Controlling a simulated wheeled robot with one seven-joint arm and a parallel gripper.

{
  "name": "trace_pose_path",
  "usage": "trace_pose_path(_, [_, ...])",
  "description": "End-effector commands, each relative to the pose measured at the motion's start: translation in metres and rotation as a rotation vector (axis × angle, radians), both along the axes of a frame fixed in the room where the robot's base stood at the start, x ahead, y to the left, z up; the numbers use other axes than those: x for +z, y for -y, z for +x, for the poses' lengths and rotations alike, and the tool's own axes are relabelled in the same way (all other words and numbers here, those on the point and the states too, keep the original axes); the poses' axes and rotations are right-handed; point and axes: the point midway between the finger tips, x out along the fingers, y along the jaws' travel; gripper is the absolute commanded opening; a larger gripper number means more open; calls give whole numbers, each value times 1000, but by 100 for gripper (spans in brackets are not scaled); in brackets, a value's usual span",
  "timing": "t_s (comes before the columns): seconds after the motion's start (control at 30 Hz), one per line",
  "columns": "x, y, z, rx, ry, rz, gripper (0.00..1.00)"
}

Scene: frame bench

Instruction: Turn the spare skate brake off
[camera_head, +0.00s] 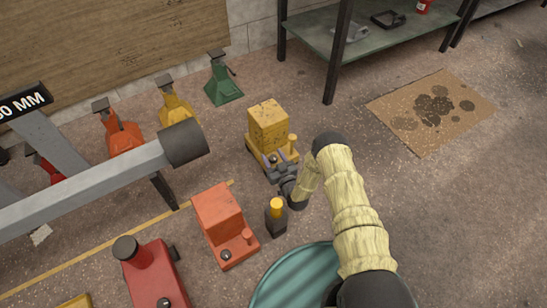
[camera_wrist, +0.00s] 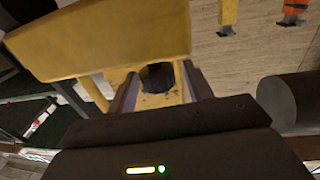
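A yellow skate (camera_head: 267,122) with a boxy top stands on the floor right of centre in the head view. It has a yellow post (camera_head: 292,141) and a dark round knob low at its front. My gripper (camera_head: 277,160) is at this front end. In the wrist view the yellow block (camera_wrist: 110,40) fills the upper left, and the dark knob (camera_wrist: 158,77) lies between my two fingers. The fingers are apart, with gaps beside the knob. I cannot tell whether they touch it. An orange skate (camera_head: 220,215) of like shape stands nearer. No label shows which is the spare.
A black bottle-like object with a yellow top (camera_head: 276,212) stands close below my gripper. A grey beam with a dark round end (camera_head: 183,143) lies left. Several coloured stands, such as the green one (camera_head: 222,82), line the back. A steel shelf (camera_head: 375,45) is behind; floor at right is open.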

Motion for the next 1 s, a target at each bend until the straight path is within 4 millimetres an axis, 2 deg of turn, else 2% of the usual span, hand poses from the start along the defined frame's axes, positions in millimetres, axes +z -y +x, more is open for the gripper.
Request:
trace_pose_path(0.27, [0, 1, -2, 0, -1, 0, 51])
trace_pose_path(0.43, [2, 8, -15, 1, -4, -1, 51])
trace_pose_path(1.0, [3, 60, -114, -1, -5, -1, 51])
